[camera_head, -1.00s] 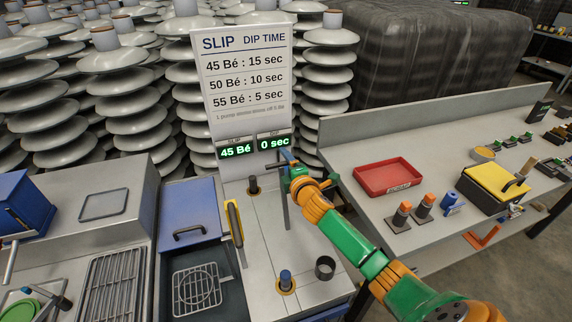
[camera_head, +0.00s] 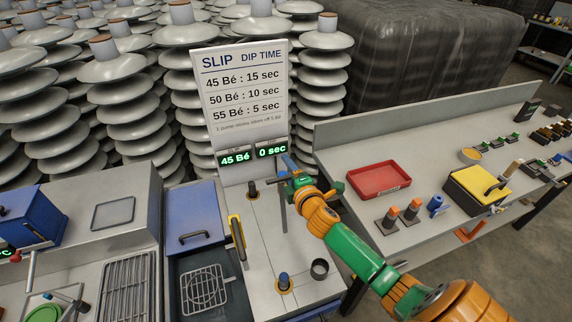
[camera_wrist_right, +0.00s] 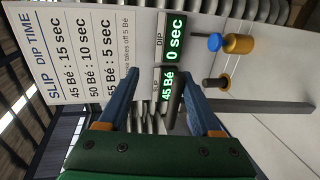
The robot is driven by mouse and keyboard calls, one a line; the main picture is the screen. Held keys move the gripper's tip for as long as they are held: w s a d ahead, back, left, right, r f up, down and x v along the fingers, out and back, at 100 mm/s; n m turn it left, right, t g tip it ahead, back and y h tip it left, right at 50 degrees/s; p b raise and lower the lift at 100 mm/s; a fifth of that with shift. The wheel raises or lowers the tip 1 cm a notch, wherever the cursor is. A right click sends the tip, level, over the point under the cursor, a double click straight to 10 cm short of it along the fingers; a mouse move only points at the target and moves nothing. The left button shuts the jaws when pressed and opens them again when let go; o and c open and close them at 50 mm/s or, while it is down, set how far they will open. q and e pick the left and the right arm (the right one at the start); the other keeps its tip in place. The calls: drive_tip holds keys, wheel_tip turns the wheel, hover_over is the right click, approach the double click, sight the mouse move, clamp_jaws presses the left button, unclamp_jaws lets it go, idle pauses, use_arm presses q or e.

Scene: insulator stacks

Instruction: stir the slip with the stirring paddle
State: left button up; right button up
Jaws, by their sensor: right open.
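My right gripper (camera_head: 286,168) is over the back of the pale slip tank top (camera_head: 262,240), below the number display. In the right wrist view its two blue fingers (camera_wrist_right: 160,100) are apart. A dark grip (camera_wrist_right: 175,100) shows between them, with a grey bar (camera_wrist_right: 265,106) running from beside it; this looks like the stirring paddle. The bar (camera_head: 284,215) hangs upright below the gripper in the head view. I cannot tell whether the fingers touch it. The slip itself is not visible. My left gripper is not in view.
The display (camera_head: 254,153) reads 45 Bé and 0 sec under the dip-time sign (camera_head: 240,90). A dark knob (camera_head: 253,190), yellow handle (camera_head: 237,238), blue knob (camera_head: 284,281) and dark ring (camera_head: 320,269) are close by. A red tray (camera_head: 378,180) sits on the right table.

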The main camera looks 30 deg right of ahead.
drive_tip(key=shift+r, duration=0.55)
